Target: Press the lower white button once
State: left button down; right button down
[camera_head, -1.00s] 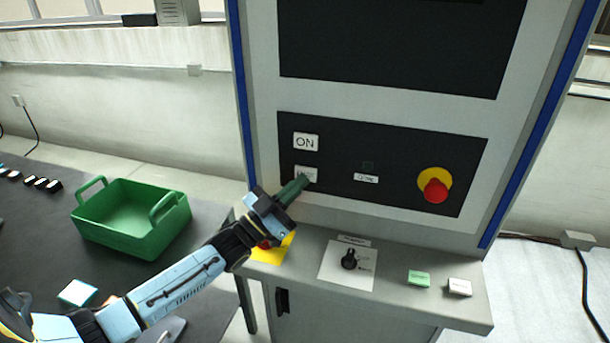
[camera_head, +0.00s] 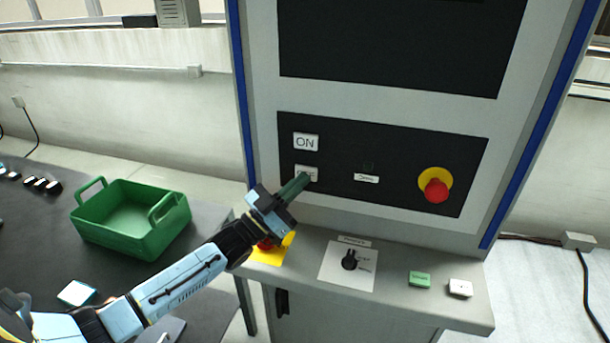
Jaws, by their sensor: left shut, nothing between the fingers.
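The lower white button (camera_head: 304,171) sits on the black panel (camera_head: 400,178) of the machine, right below the white ON button (camera_head: 305,142). My left gripper (camera_head: 304,180) is shut and empty. Its fingertips are over the lower right part of the lower button and hide most of its lettering. Whether they touch the button or stop just short of it, I cannot tell. My right gripper is not in view.
A red emergency knob on a yellow disc (camera_head: 435,187) is at the panel's right. The ledge below holds a black rotary switch (camera_head: 349,260), a green button (camera_head: 419,279) and a white button (camera_head: 460,288). A green crate (camera_head: 130,247) stands on the dark table at left.

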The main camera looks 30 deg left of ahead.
pick_arm(q)
jog(key=shift+s, duration=0.1)
jog(key=shift+s+d+p, duration=0.2)
jog(key=shift+s+p, duration=0.35)
jog(key=shift+s, duration=0.15)
jog(key=s+p, duration=0.1)
jog(key=s, duration=0.1)
jog(key=s+d+p, duration=0.1)
jog(key=s+p, duration=0.1)
jog(key=s, duration=0.1)
jog(key=shift+d, duration=0.1)
dwell(0.8)
